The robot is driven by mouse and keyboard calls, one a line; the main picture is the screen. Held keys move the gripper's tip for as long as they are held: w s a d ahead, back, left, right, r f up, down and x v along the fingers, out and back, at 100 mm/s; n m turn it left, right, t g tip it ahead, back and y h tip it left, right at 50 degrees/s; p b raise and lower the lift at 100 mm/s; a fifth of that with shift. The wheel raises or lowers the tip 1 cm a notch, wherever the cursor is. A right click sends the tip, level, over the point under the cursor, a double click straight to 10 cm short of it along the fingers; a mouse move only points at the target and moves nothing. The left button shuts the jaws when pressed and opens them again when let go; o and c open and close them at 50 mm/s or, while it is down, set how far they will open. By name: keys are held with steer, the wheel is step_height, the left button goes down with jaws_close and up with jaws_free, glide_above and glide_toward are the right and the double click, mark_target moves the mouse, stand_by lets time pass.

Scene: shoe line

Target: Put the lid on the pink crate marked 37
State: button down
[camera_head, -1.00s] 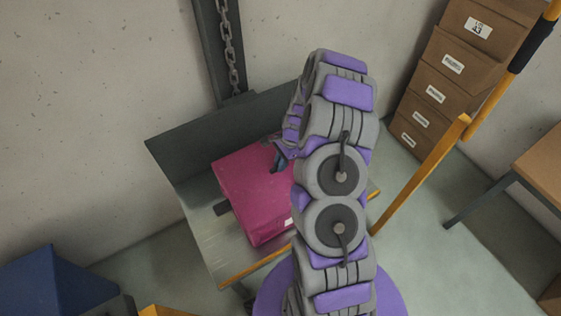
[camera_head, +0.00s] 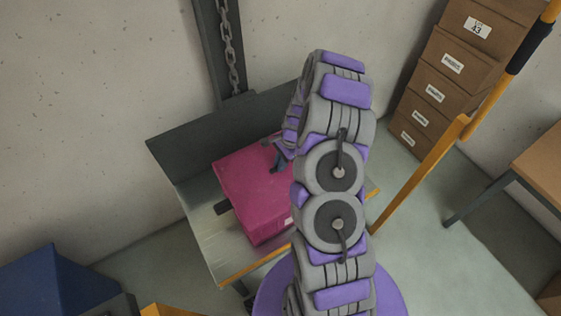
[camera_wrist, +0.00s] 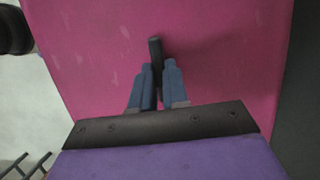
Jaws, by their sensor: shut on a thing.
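A pink crate (camera_head: 262,222) stands on a grey metal platform with a raised back. A flat pink top, which looks like the lid (camera_head: 240,178), covers it. I cannot tell whether the lid is fully seated. A small pale label shows on the crate's front side near my arm; its number is too small to read. In the wrist view the pink lid (camera_wrist: 220,60) fills most of the picture. My gripper (camera_wrist: 158,68) is shut on a dark upright handle (camera_wrist: 155,50) on the lid. My arm hides the right part of the crate in the head view.
The platform (camera_head: 200,235) has a yellow front edge and a dark back wall (camera_head: 190,140). A chain (camera_head: 228,45) hangs behind it. Stacked brown boxes (camera_head: 440,90) and a yellow rail stand at right. A blue object (camera_head: 50,285) is at lower left.

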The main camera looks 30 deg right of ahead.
stand_by(0.3)
steer(key=c, duration=0.7)
jaws_free()
steer(key=shift+o, duration=0.2)
steer(key=shift+r, duration=0.1)
steer(key=shift+r+p, duration=2.35)
steer(key=shift+r, duration=1.05)
